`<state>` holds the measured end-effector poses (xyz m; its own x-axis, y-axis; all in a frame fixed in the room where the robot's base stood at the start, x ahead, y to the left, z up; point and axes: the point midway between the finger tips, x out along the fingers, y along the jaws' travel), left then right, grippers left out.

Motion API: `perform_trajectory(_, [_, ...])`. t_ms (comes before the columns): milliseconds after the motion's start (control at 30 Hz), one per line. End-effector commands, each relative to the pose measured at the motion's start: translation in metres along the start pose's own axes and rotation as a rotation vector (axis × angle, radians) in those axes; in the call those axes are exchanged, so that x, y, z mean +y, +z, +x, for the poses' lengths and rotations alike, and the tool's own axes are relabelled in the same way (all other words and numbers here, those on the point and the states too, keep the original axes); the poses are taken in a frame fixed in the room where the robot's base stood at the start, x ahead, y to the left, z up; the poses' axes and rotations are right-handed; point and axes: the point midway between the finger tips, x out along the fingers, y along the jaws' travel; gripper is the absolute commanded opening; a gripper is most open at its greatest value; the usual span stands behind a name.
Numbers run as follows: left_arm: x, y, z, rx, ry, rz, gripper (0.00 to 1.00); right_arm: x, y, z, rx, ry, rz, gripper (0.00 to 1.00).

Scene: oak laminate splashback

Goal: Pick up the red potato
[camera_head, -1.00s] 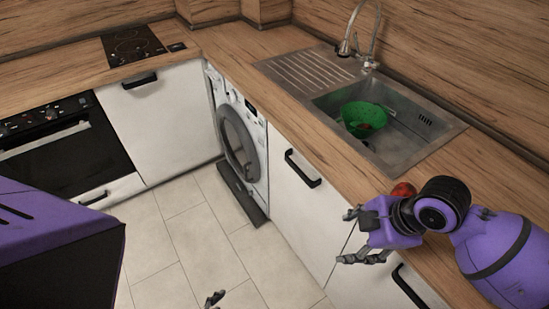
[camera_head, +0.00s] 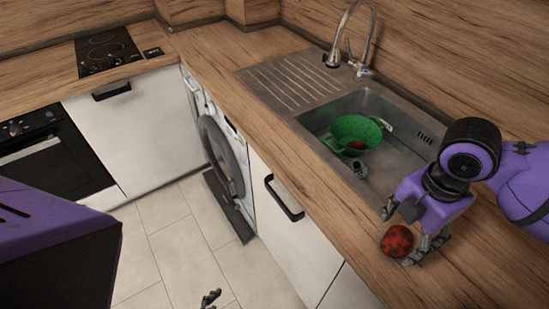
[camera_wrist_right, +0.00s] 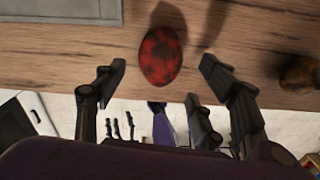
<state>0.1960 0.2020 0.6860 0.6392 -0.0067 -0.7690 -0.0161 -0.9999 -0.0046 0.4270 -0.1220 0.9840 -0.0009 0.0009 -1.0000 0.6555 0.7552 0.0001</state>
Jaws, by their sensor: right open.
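The red potato (camera_head: 397,240), dark red and mottled, lies on the wooden worktop near its front edge. It also shows in the right wrist view (camera_wrist_right: 161,56), just ahead of my fingers and between their lines. My right gripper (camera_head: 411,229) is open at the worktop, with its fingers spread to either side of the potato and nothing held. In the wrist view the open fingers (camera_wrist_right: 160,75) show a gap from the potato. Of my left gripper only a fingertip (camera_head: 210,298) shows at the bottom edge, so its state is unclear.
A green colander (camera_head: 351,133) with a reddish item inside stands in the steel sink (camera_head: 408,150), below the tap (camera_head: 357,40). A brown roundish object (camera_wrist_right: 300,73) lies on the worktop at the right of the wrist view. The worktop's front edge is close to the potato.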

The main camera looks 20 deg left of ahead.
Motion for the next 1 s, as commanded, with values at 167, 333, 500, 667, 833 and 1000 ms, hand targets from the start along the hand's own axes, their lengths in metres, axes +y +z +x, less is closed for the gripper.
perform_trajectory(167, [-0.001,0.003,-0.002,-0.005,-0.002,-0.001,0.61,0.001,0.001,0.025,0.001,0.000,0.000,0.64])
perform_trajectory(333, [-0.001,0.000,-0.002,0.001,-0.001,-0.001,0.61,0.002,0.002,0.046,-0.001,0.002,0.000,0.64])
perform_trajectory(500, [-0.001,-0.003,-0.002,0.006,-0.001,0.001,0.61,0.002,0.003,0.051,-0.004,0.004,0.000,0.64])
perform_trajectory(667, [-0.002,-0.003,-0.002,0.005,-0.001,0.005,0.61,0.002,0.002,0.050,-0.004,0.004,-0.001,0.59])
perform_trajectory(833, [-0.003,-0.002,-0.002,0.004,-0.001,0.010,0.61,0.002,0.002,0.050,-0.004,0.004,-0.001,0.37])
perform_trajectory(1000, [-0.004,-0.002,-0.002,0.004,-0.001,0.010,0.61,0.002,0.002,0.050,-0.004,0.004,-0.001,0.15])
